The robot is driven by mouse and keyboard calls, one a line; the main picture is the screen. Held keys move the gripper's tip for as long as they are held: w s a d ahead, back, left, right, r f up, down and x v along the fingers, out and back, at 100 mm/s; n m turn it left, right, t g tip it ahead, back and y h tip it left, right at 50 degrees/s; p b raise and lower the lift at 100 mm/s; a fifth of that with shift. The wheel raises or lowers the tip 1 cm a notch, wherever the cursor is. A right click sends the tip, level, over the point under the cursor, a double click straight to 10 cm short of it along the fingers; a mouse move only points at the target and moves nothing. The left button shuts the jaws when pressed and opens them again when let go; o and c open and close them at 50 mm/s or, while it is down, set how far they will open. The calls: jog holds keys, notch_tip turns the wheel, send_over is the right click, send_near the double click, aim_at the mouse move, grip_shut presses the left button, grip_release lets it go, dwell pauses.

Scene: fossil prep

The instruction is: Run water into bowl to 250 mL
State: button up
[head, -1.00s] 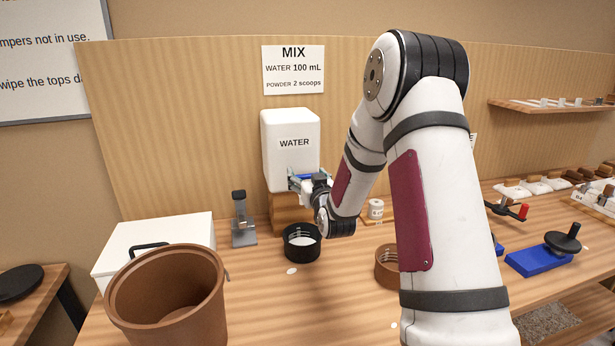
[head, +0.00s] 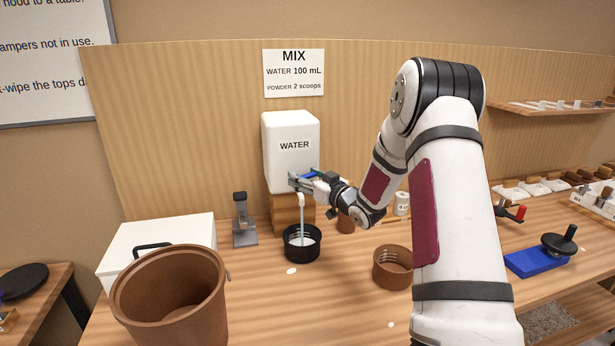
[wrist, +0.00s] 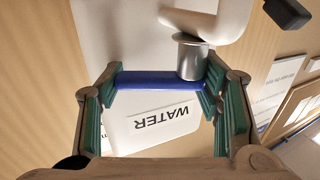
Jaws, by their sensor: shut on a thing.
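The white water tank (head: 278,135), labelled WATER, stands on a wooden block against the back panel. My gripper (head: 304,181) is at its tap, shut on the blue tap handle (head: 308,175). In the wrist view the blue handle (wrist: 158,80) spans between the fingers of my gripper (wrist: 160,82), with the metal tap stem (wrist: 190,60) beside it. A pale stream of water (head: 303,222) falls from the spout into the black bowl (head: 301,255). The bowl stands upright on the bench under the spout. Pale level marks show inside it, too small to read; the water level is unclear.
A sign (head: 293,73) reads MIX, WATER 100 mL, POWDER 2 scoops. A brown bowl (head: 390,275) stands right of the black one. A grey stand (head: 243,225), white box (head: 150,240) and large brown bucket (head: 170,300) are left. A blue-based tool (head: 540,260) is right.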

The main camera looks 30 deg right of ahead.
jog(key=shift+r+n+y, duration=0.15)
jog(key=shift+n+y, duration=0.25)
jog(key=shift+y, duration=0.2)
jog(key=shift+w, duration=0.1)
jog(key=o, duration=1.2)
jog(key=shift+w, duration=0.15)
jog(key=shift+s+d, duration=0.1)
jog(key=shift+s, duration=0.4)
jog(key=shift+s+d, duration=0.2)
jog(key=shift+s, duration=0.95)
jog(key=shift+s+d, duration=0.25)
jog(key=shift+s, duration=0.95)
jog(key=shift+s+d, duration=0.2)
jog(key=shift+s, duration=0.95)
